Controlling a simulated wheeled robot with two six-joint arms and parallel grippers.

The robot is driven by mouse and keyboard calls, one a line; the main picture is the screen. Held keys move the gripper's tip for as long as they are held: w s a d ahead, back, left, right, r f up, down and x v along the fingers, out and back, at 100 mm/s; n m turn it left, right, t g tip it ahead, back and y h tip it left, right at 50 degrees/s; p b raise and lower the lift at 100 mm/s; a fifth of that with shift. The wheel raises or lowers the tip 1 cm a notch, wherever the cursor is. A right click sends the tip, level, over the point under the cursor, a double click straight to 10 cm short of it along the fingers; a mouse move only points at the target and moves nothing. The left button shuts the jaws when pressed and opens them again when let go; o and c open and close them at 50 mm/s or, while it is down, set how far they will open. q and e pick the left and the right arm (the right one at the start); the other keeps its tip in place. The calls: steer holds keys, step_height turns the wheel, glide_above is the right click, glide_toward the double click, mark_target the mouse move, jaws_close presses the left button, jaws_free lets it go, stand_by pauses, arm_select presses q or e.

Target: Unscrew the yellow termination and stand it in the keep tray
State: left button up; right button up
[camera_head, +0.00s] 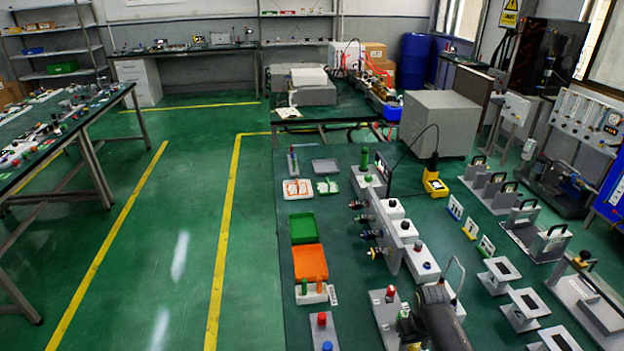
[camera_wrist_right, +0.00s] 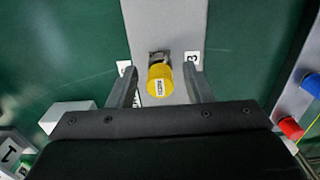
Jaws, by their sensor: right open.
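The yellow termination (camera_wrist_right: 159,84) is a short ribbed cap with a white label. It sits at a metal fitting on a grey bar (camera_wrist_right: 165,25) in the right wrist view. My right gripper (camera_wrist_right: 160,78) is open, with one finger on each side of the termination and a visible gap to each. In the head view my right arm reaches down at the bottom right, and a bit of yellow shows beside it (camera_head: 414,346). I cannot tell for sure which container is the keep tray. A green tray (camera_head: 303,228) and an orange tray (camera_head: 310,262) lie on the bench's left side. My left gripper is not in view.
A grey block with red (camera_head: 321,318) and blue caps stands left of my right arm. Grey fixtures (camera_head: 422,262) with several connectors stand mid-bench. A metal handle (camera_head: 456,275) rises close to my arm. A white block (camera_wrist_right: 68,115) lies left of the fingers.

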steer(key=shift+p, duration=0.5)
stand_by(1.2)
steer(key=shift+f, duration=0.1)
jaws_close()
steer(key=shift+r+p, duration=1.55)
steer(key=shift+p, duration=0.05)
steer(key=shift+r+p, duration=0.65)
steer(key=shift+r, duration=0.85)
